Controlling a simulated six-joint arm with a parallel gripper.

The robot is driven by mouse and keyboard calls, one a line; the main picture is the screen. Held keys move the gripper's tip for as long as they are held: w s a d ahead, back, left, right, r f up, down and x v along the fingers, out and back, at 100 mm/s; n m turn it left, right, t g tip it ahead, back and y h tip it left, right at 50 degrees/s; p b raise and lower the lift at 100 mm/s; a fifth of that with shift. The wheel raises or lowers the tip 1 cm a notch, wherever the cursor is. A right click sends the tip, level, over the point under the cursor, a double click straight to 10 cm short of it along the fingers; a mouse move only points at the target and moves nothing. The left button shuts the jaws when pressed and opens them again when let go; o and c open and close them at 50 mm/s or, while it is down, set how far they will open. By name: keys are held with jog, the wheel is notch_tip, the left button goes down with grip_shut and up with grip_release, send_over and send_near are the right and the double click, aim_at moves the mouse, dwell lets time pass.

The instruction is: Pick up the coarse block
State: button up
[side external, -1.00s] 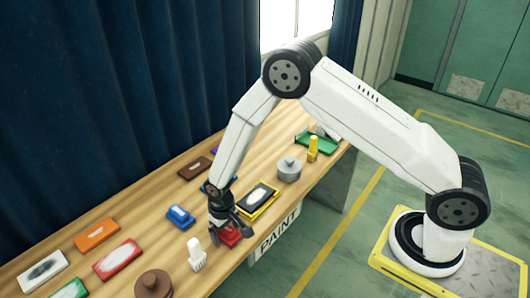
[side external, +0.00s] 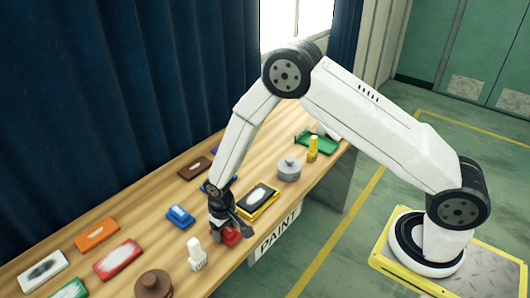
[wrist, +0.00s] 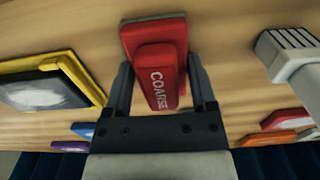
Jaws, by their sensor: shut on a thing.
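The coarse block (wrist: 158,75) is a red block marked "COARSE" with a paler base layer, in the middle of the wrist view. In the side external view the red block (side external: 231,237) shows partly beneath my gripper, near the table's front edge. My gripper (wrist: 163,88) has one finger on each side of the block and is shut on it. My gripper (side external: 225,226) is low over the table in the side external view. The block appears to be at table level; whether it touches the surface cannot be told.
The wooden table (side external: 150,222) holds a white item (side external: 196,255) left of the block, a black block on a yellow tray (side external: 258,200) to its right, and a blue block (side external: 180,216) behind. A brown round object (side external: 154,285) and a grey lidded pot (side external: 289,169) stand farther off.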

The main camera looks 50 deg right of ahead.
jog(key=shift+r, duration=0.1)
jog(key=shift+r, duration=0.8)
jog(key=s+d+r, duration=0.2)
jog(key=s+r, duration=0.9)
jog(key=s, duration=0.2)
jog(key=shift+s+d, duration=0.3)
jog(key=shift+s, duration=0.1)
jog(key=o, duration=0.8)
grip_shut()
